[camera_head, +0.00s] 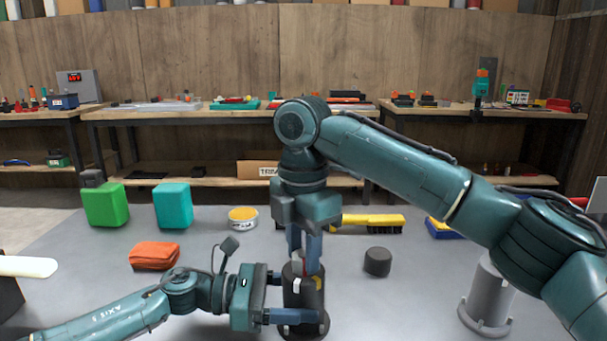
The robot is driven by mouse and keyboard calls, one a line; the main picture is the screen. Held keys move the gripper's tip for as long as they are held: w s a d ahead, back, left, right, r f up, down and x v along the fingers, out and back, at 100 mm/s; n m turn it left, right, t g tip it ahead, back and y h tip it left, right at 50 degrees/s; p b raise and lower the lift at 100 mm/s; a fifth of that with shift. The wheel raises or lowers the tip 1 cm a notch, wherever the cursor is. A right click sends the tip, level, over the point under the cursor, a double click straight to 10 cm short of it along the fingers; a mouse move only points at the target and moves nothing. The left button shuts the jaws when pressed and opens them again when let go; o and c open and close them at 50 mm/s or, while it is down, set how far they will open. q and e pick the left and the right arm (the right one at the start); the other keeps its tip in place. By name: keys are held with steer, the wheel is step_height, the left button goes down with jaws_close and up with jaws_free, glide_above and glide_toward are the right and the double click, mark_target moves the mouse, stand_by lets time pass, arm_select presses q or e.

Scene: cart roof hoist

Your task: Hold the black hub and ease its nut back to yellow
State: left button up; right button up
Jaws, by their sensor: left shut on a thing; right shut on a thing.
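The black hub (303,297) stands upright on the grey tabletop at the front centre, with a wider dark base. My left gripper (290,298) comes in from the left, one finger behind the other, and is shut on the hub's body. My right gripper (304,264) points down from above and is shut on the nut at the hub's top. The nut is mostly hidden by the fingers; a little red shows there. A small yellow mark (318,283) and a pale mark show near the hub's upper part. Their exact alignment cannot be told.
A dark short cylinder (377,262) stands right of the hub. A yellow brush (372,221), a tape tin (243,218), a teal block (172,206), a green block (105,205) and an orange pouch (154,255) lie around. A grey flanged post (487,295) is at right.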

steer(key=shift+n, duration=1.2)
steer(key=o, duration=1)
steer(key=shift+m, duration=1.2)
